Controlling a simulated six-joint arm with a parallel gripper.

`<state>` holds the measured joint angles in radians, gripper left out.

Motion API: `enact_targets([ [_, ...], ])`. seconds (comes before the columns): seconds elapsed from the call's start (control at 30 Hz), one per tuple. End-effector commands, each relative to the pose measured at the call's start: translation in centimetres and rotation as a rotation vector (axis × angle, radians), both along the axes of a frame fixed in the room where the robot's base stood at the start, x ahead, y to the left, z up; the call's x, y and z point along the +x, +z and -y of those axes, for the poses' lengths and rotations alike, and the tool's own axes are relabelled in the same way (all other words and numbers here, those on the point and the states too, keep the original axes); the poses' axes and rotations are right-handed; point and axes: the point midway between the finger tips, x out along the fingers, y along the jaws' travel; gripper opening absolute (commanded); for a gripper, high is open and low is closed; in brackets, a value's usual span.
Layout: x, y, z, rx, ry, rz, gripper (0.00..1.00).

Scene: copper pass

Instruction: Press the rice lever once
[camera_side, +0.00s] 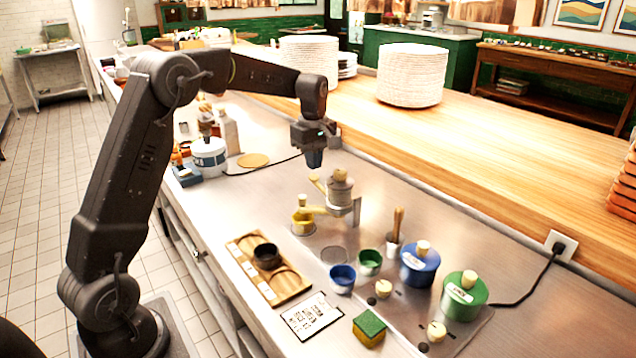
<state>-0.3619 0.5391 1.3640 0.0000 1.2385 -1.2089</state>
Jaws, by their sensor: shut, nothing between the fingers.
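A metal dispenser (340,190) with a cream knob on top stands on the steel counter. A pale yellow lever (317,184) sticks out at its upper left, and a pale arm (320,210) reaches left lower down, towards a yellow cup (302,222). I cannot read any label that marks it as rice. My gripper (315,163) points down just above and left of the dispenser's top, close over the lever. It is shut and empty. I cannot tell whether it touches the lever.
Blue (420,264) and green (465,297) lidded canisters stand at right, with small cream knobs before them. A wooden tray (285,291) with a dark bowl (267,256), a card (311,316) and a sponge (369,329) lie in front. Plate stacks (411,76) stand on the wooden ledge.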

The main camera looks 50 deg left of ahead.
Motion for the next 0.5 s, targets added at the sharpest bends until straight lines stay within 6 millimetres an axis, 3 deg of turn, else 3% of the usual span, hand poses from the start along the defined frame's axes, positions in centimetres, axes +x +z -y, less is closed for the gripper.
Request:
enact_targets([
  [0.5,0.0,-1.3,0.0,0.000,0.000,-0.001,0.00],
])
